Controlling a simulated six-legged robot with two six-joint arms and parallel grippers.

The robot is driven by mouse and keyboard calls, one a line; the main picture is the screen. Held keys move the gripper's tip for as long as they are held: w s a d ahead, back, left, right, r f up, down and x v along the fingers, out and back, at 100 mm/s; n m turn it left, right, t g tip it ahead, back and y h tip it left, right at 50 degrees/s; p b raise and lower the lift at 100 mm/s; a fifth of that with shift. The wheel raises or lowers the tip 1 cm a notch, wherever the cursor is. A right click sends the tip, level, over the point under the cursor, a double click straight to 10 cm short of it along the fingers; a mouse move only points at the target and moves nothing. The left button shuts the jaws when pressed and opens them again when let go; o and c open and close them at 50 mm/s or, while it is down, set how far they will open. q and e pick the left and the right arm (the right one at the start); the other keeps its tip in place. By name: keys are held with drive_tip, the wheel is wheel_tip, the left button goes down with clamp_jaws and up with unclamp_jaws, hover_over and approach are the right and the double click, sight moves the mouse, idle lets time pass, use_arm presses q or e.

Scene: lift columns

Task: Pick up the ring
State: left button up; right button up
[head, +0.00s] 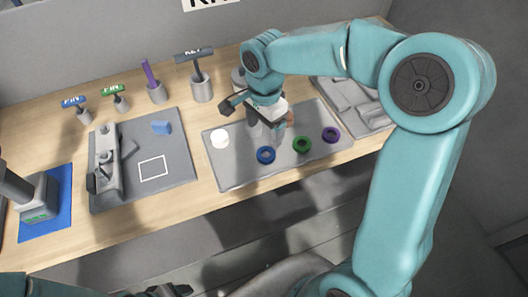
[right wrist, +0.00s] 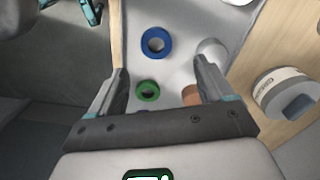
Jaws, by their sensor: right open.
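A blue ring (head: 266,155), a green ring (head: 302,145) and a purple ring (head: 331,134) lie on a grey tray (head: 232,177). My right gripper (head: 268,132) points down over the tray, behind the blue ring. In the right wrist view it is open (right wrist: 160,68), with nothing between its fingers. The blue ring (right wrist: 156,42) shows beyond the fingertips, and the green ring (right wrist: 148,91) shows nearer the palm. A brown object (right wrist: 191,95) is partly hidden by the right-hand finger. Part of my left gripper (head: 168,291) shows at the bottom edge; its jaws are unclear.
A white round piece (head: 220,138) is on the tray's left part. A grey board (head: 180,187) with a fixture and a blue block (head: 161,127) lies to the left. Several upright tools in holders, including a purple one (head: 150,75), stand behind. Another grey tray (head: 352,95) is at right.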

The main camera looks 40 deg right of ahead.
sight(266, 150)
wheel_tip(266, 150, down, 3)
drive_tip(key=shift+s+r, duration=0.1)
drive_tip(key=shift+s, duration=0.3)
drive_tip(key=shift+a+f, duration=0.1)
drive_tip(key=shift+f, duration=0.3)
wheel_tip(266, 150, down, 4)
drive_tip(key=shift+w+f+p, duration=0.15)
drive_tip(key=shift+p, duration=0.2)
drive_tip(key=shift+s+f, duration=0.2)
drive_tip(key=shift+f, duration=0.05)
drive_tip(key=shift+w+f, duration=0.1)
drive_tip(key=shift+w, duration=0.05)
drive_tip(key=shift+c, duration=0.3)
drive_tip(key=c, duration=1.1)
use_arm(q)
drive_tip(key=shift+s+r, duration=0.35)
drive_tip(key=shift+r, duration=0.05)
